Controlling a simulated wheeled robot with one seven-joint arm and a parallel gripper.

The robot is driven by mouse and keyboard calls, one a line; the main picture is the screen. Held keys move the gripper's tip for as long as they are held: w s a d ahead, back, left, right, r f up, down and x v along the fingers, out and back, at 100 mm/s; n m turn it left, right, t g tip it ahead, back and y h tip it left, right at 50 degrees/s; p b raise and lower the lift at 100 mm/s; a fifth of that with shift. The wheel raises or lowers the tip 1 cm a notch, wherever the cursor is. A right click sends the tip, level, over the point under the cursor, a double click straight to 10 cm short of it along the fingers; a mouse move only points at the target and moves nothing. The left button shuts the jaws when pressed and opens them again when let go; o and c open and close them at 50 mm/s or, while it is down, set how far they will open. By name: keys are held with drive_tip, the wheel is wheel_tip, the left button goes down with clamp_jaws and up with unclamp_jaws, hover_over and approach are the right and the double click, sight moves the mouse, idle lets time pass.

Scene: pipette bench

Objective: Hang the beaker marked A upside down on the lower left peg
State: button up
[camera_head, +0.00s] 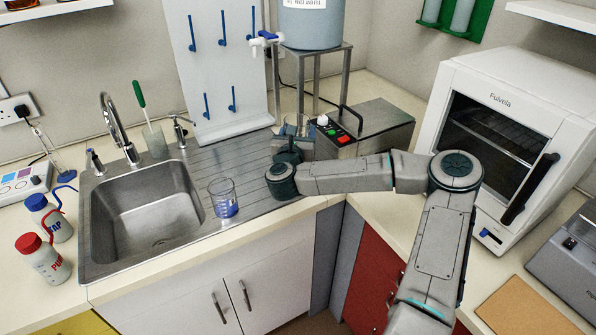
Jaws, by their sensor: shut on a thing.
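The white peg board (215,70) stands behind the sink's drainer, with several blue pegs. Its lower left peg (206,106) is bare. My gripper (291,134) is over the right back of the drainer, right of the board, mostly hidden by my wrist. It is shut on a clear glass thing (300,128), apparently a beaker; its letter and which way up it is cannot be told.
The steel sink (140,215) with its tap (117,125) lies left. A metal stand (316,75) with a blue tank (312,22) and a grey appliance (370,128) crowd the right of the board. The drainer before the board is mostly clear.

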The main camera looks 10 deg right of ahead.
wheel_tip(320, 180, down, 13)
drive_tip(key=shift+r+p, duration=0.1)
drive_tip(key=shift+p, duration=0.5)
drive_tip(key=shift+f, duration=0.3)
drive_tip(key=o, duration=1.1)
drive_tip(key=shift+r, duration=0.1)
